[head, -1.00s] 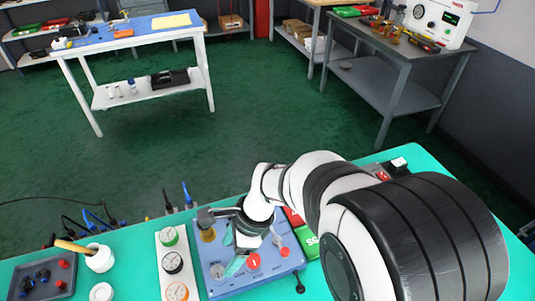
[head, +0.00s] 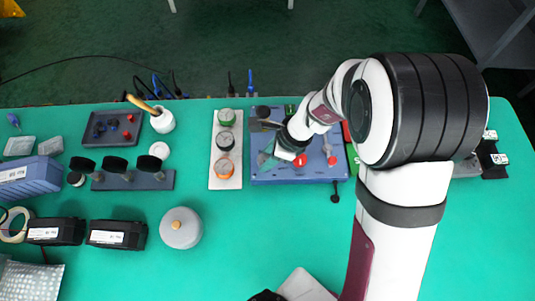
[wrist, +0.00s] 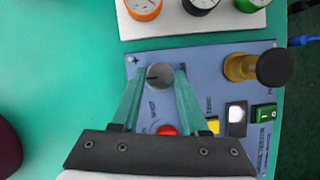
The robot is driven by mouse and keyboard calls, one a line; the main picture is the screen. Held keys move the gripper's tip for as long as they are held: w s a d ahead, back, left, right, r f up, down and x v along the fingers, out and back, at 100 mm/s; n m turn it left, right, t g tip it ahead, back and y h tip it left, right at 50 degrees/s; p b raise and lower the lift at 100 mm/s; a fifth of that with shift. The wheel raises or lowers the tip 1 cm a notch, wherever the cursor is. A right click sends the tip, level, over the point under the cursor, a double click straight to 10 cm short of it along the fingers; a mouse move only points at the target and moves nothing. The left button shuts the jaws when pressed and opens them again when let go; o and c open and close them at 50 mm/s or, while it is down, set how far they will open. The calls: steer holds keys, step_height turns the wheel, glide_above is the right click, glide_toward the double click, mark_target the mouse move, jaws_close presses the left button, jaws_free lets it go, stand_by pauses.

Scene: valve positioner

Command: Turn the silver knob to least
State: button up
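The silver knob (wrist: 160,76) is a round grey knob on the blue control panel (wrist: 215,62). In the wrist view it lies between the two green fingertips of my gripper (wrist: 160,74). A dark pointer line on the knob points roughly left in that view. The fingers stand on either side of the knob, with a thin gap seeming to show at each side; contact is hard to tell. In the head view my gripper (head: 266,160) is over the panel's left part, and the knob cannot be made out clearly there.
On the panel are a red button (wrist: 166,130), a brass valve with a dark knob (wrist: 258,68), a white switch (wrist: 236,118) and a green switch (wrist: 264,112). A white plate with three dials (head: 225,150) stands left of the panel. The bench before the panel (head: 260,230) is mostly clear.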

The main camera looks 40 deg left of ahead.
jaws_close()
steer(key=shift+n, duration=0.3)
steer(key=n, duration=0.2)
steer(key=n+g+h, duration=0.1)
steer(key=n, duration=0.1)
steer(key=n+h, duration=0.1)
steer(key=n, duration=0.1)
steer(key=shift+w+a+g, duration=0.15)
steer(key=shift+a+g, duration=0.1)
steer(key=shift+g, duration=0.15)
steer(key=n+h, duration=0.1)
steer(key=n, duration=0.2)
steer(key=n+h, duration=0.1)
steer(key=n, duration=0.1)
steer(key=shift+a+n, duration=0.15)
steer(key=shift+n, duration=0.25)
steer(key=shift+a+n+h, duration=0.1)
steer(key=shift+n+h, duration=0.7)
steer(key=shift+n, duration=1.4)
steer(key=o, duration=0.9)
jaws_free()
steer(key=shift+c, duration=0.2)
